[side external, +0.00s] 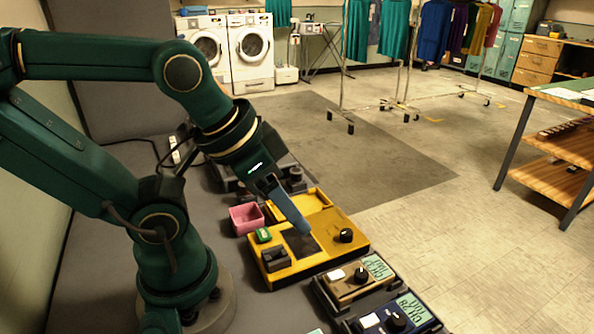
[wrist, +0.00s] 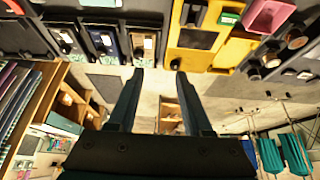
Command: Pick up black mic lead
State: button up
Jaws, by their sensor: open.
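My gripper (side external: 303,231) hangs above the yellow unit (side external: 351,257) in the side view, its blue-grey fingers pointing down. In the wrist view my gripper (wrist: 159,74) is open, with nothing between the fingers. The yellow unit carries a black knob (side external: 346,235), a dark square panel (side external: 300,243), a dark block (side external: 277,260) and a small green piece (side external: 263,235). I cannot clearly make out a black mic lead in either view. A thin black cable curves near the wall at the left of the side view, partly behind my arm; I cannot tell what it is.
A pink open box (side external: 247,219) stands beside the yellow unit. A brown-faced unit (side external: 352,285) and a blue-faced unit (side external: 392,318) stand in the row towards the camera. A dark unit with round knobs lies behind the yellow one. Open floor (side external: 420,200) lies right of the bench.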

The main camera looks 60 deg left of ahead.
jog(key=shift+o, duration=0.3)
jog(key=o, duration=0.4)
